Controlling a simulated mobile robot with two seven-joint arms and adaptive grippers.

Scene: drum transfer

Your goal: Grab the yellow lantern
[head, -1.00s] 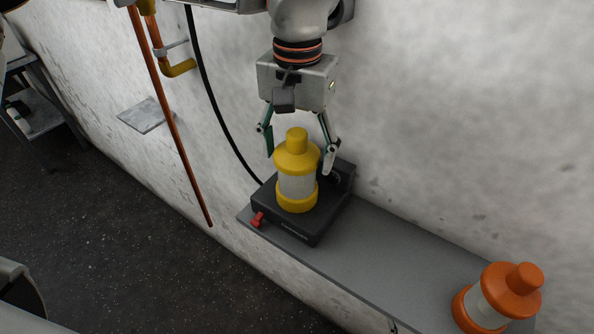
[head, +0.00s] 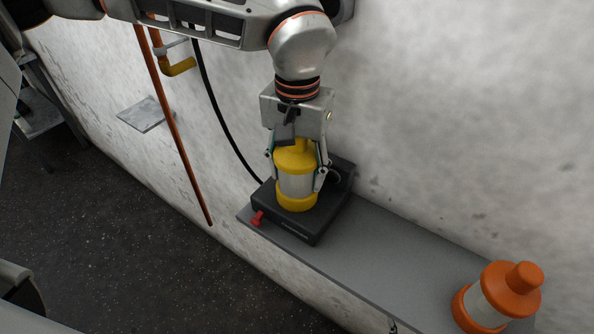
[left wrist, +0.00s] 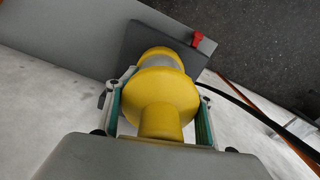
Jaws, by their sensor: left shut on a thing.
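The yellow lantern (head: 297,187) has a yellow cap and base with a pale middle band. It stands upright on a black box (head: 318,222) on the grey shelf. My left gripper (head: 297,182) is above it with its fingers down on both sides, shut on the lantern. In the left wrist view the lantern (left wrist: 160,95) lies between the green-lined fingers (left wrist: 160,118), its knob toward the camera. Part of the lantern's top is hidden by the gripper in the head view. My right gripper is not in view.
An orange lantern (head: 497,297) stands at the right end of the grey shelf (head: 385,265). The shelf between it and the black box is clear. A red knob (head: 257,218) sticks out of the box. A black cable (head: 215,108) and a copper pipe (head: 173,130) run down the wall.

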